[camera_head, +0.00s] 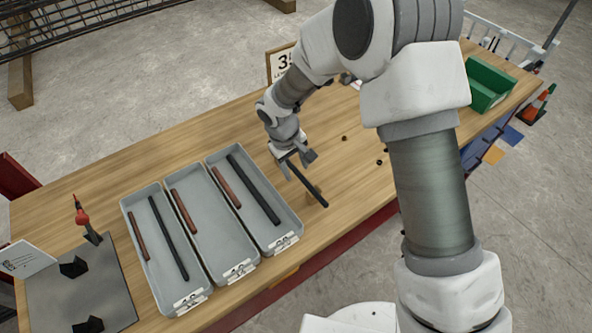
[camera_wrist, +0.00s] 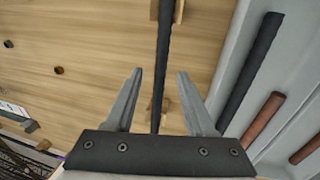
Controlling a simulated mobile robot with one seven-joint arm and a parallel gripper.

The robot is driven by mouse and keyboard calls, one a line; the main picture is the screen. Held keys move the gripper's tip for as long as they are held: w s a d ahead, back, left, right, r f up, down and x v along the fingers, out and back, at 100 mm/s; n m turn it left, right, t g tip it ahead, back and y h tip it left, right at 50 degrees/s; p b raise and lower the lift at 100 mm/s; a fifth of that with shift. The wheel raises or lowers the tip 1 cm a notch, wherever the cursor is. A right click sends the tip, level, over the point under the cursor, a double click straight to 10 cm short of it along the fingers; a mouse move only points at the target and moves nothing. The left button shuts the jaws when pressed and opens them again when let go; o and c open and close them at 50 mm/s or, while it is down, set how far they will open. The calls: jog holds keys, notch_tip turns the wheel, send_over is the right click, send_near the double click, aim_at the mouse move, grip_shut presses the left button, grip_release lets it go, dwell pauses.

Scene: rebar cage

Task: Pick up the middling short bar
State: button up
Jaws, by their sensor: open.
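A dark bar (camera_head: 309,187) lies on the bench just right of the trays, resting on small wooden blocks. My gripper (camera_head: 298,165) is over its far end. In the wrist view the dark bar (camera_wrist: 163,50) runs between the two open fingers of my gripper (camera_wrist: 160,72), apart from both. I cannot tell if the fingers are down around it or above it. Short reddish bars lie in the left tray (camera_head: 138,236), the middle tray (camera_head: 183,212) and the right tray (camera_head: 226,187). Longer dark bars lie in the left tray (camera_head: 169,238) and right tray (camera_head: 254,189). Which bar is middling short is unclear.
Three grey trays stand side by side on the wooden bench: left (camera_head: 128,206), middle (camera_head: 215,250), right (camera_head: 216,154). A sign (camera_head: 281,63) stands behind my arm. A green bin (camera_head: 489,84) is at the far right. A grey mat (camera_head: 75,292) holds dark blocks.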

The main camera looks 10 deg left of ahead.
jog(key=shift+c, duration=0.2)
grip_shut()
dwell(1.1)
